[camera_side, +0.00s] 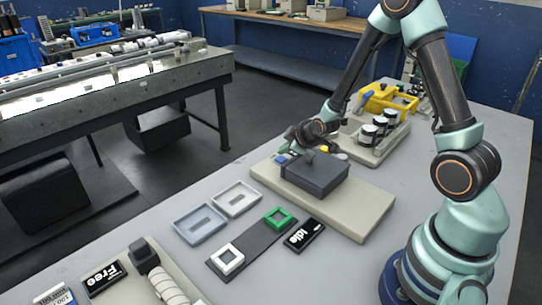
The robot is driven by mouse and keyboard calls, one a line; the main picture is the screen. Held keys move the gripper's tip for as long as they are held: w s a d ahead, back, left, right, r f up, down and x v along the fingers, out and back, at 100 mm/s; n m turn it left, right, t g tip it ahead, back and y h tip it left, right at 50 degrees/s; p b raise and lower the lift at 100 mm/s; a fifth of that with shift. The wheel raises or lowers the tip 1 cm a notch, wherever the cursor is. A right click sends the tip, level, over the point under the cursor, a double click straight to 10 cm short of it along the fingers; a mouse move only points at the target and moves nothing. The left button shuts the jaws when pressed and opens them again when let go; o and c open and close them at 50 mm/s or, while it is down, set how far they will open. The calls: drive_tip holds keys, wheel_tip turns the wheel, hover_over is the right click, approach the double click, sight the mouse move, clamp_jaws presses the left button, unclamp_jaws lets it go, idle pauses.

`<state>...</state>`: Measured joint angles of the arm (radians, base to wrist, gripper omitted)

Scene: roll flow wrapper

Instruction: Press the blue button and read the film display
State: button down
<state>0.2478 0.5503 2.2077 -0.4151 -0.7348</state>
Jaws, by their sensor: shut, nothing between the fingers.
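Two black displays show white text: one (104,277) reads "Free" at the front left, beside a pale roll (173,290); the other (304,235) reads "Idle" in front of the board. Neither carries a visible film label.
Two grey trays (200,223) and a dark strip with a white frame (227,259) and a green frame (279,218) lie in front. Black-topped jars (371,137) stand behind.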

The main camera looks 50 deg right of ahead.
sight(285, 160)
idle(0.7)
drive_tip(key=shift+d+f, duration=0.1)
drive_tip(key=shift+f, duration=0.35)
drive_tip(key=shift+f, duration=0.45)
idle(0.6)
idle(0.3)
drive_tip(key=shift+r, duration=0.85)
drive_tip(key=shift+r, duration=2.5)
